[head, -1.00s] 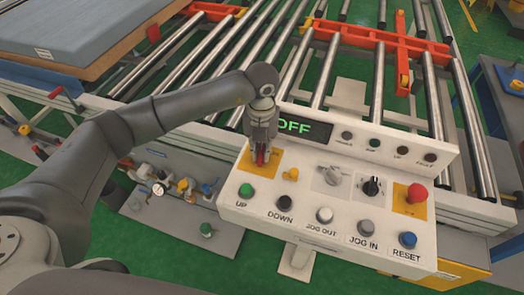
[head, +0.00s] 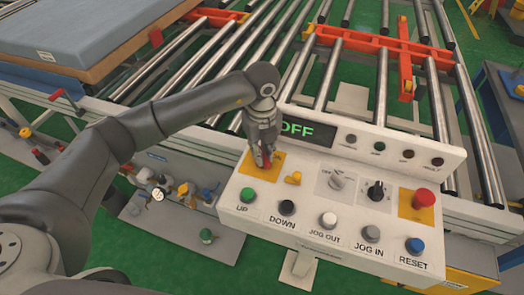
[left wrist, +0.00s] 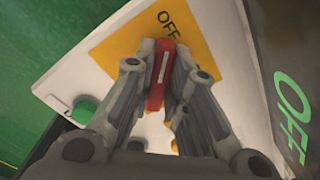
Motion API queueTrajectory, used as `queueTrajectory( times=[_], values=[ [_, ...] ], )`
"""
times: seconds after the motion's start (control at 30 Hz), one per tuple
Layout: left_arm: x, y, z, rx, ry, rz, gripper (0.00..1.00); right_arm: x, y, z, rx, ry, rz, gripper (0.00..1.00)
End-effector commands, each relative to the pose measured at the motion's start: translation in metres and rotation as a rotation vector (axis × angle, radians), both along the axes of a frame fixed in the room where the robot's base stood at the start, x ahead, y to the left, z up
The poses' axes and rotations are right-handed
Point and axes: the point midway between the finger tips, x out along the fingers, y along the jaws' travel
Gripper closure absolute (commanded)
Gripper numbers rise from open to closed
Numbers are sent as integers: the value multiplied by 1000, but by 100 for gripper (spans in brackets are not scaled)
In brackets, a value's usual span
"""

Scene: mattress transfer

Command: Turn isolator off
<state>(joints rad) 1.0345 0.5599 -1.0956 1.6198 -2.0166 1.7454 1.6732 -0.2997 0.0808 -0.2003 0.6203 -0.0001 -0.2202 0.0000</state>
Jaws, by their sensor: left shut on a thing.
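The isolator is a red handle (left wrist: 160,75) on a yellow plate (left wrist: 133,42) at the left end of the white control panel (head: 330,240). The plate shows the word OFF in the left wrist view. My left gripper (head: 264,160) is over the plate, its two fingers on either side of the red handle and shut on it. In the head view the fingers mostly hide the handle. The panel's display (head: 297,129) reads OFF in green. My right gripper is not in view.
The panel also carries a small yellow knob (head: 293,178), a grey selector (head: 337,180), a black selector (head: 376,190), a red emergency button (head: 424,197) and a row of push buttons. A roller conveyor (head: 350,60) lies behind, with a mattress (head: 90,35) at upper left.

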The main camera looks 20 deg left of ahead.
Motion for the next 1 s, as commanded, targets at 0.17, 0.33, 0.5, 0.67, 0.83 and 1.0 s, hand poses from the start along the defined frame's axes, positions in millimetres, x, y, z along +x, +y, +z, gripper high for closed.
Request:
queueTrajectory(
  times=[0.17,0.33,0.5,0.67,0.83,1.0],
  values=[
    [1,0,1,-1,-2,8,100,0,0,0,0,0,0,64],
    [1,0,1,-1,-2,8,100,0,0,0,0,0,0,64],
    [1,0,1,-1,-2,7,70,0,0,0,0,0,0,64],
    [0,0,0,0,-1,6,64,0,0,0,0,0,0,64],
    [0,0,0,-1,-1,6,64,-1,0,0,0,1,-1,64],
    [1,0,13,-1,-5,5,64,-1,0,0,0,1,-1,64]
  ],
)
